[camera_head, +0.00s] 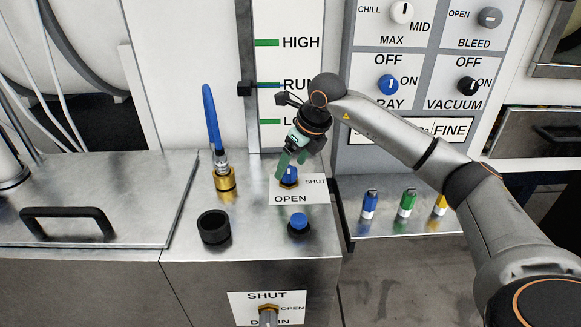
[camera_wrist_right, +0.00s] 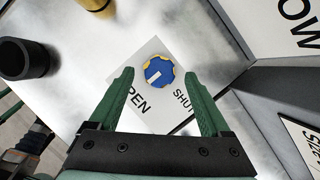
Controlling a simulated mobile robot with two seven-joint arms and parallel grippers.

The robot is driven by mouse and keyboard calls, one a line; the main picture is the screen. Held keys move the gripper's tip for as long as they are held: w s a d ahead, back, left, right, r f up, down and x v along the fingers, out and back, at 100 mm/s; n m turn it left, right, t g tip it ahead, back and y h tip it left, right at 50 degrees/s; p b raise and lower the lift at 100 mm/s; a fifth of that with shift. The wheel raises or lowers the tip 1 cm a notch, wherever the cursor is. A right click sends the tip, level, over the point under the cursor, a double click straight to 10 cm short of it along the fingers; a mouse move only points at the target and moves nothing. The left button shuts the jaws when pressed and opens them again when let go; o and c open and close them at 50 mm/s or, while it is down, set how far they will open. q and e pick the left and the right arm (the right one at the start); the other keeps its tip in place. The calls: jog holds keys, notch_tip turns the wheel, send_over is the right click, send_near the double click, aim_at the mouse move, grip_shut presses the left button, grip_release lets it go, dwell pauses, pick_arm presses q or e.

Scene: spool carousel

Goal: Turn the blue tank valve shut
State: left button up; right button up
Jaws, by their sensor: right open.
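The blue tank valve (camera_head: 289,176) is a blue knob with a brass base on a white plate (camera_head: 312,189) marked SHUT and OPEN. In the right wrist view the knob (camera_wrist_right: 160,66) has a white mark that slants toward the lower left, on the side of the OPEN lettering. My right gripper (camera_head: 292,161) has green fingers and is just above the knob. Its fingers are open, one on each side of the knob in the wrist view, with no contact visible.
A brass fitting with a blue hose (camera_head: 213,120), a black cup (camera_head: 213,227) and a blue cap (camera_head: 298,223) stand on the steel top around the plate. Blue, green (camera_head: 406,203) and yellow bottles stand on a right shelf. A knob panel (camera_head: 428,72) rises behind.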

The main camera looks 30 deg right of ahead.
pick_arm(q)
jog(key=shift+w+r, duration=0.25)
jog(key=shift+w, duration=0.1)
pick_arm(e)
jog(key=shift+x, duration=0.8)
pick_arm(q)
jog(key=shift+d, duration=0.1)
pick_arm(e)
jog(key=shift+c, duration=0.3)
jog(key=c, duration=0.5)
grip_shut()
pick_arm(q)
jog(key=shift+s+f, duration=0.15)
jog(key=shift+s, duration=0.15)
